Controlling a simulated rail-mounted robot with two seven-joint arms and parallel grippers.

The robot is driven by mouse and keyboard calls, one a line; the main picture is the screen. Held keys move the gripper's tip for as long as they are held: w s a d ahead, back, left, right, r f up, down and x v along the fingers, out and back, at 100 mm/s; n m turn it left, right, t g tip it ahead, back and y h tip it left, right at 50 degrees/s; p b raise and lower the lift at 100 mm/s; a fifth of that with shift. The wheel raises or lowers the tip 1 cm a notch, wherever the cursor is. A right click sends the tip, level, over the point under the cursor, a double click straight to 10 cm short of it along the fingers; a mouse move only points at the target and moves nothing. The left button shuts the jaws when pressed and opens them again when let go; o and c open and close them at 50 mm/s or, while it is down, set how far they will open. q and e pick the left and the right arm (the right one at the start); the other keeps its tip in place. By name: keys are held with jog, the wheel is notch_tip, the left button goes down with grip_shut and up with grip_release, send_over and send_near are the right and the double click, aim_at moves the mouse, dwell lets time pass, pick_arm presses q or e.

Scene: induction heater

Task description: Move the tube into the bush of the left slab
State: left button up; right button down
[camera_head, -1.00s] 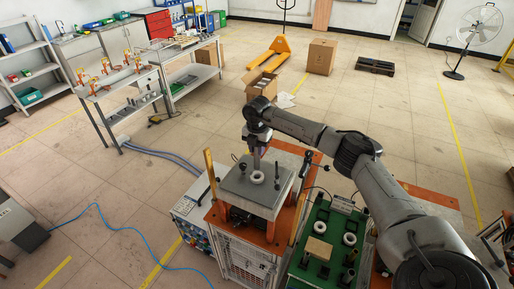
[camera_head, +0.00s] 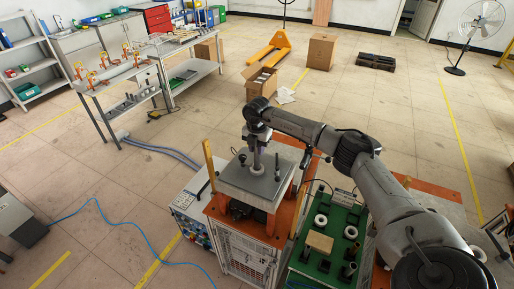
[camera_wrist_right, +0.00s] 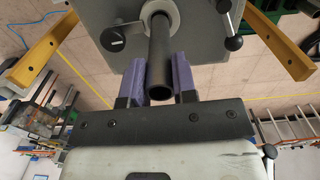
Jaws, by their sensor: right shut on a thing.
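The grey left slab (camera_head: 238,181) lies on the orange-topped machine. My right gripper (camera_head: 257,150) is above it, pointing down and shut on the dark tube. In the right wrist view the hollow dark tube (camera_wrist_right: 160,65) sits between the purple pads of my right gripper (camera_wrist_right: 160,80). The tube's far end meets the white ring of the bush (camera_wrist_right: 172,14) in the slab. The tube appears in line with the bush; how deep it sits I cannot tell. In the head view the bush is mostly covered by the gripper and tube. My left gripper is out of view.
A small black-handled clamp (camera_wrist_right: 112,38) and a lever clamp (camera_wrist_right: 231,42) stand on the slab. Yellow posts (camera_head: 208,158) rise beside it. To the right, a green board (camera_head: 338,215) bears white rings (camera_head: 321,220), a tan block (camera_head: 319,242) and dark cylinders.

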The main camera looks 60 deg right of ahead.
jog(key=shift+f, duration=0.2)
notch_tip(320, 180, down, 4)
jog(key=shift+r+b, duration=0.1)
jog(key=shift+b, duration=0.8)
dwell(0.6)
jog(key=c, duration=0.8)
grip_release()
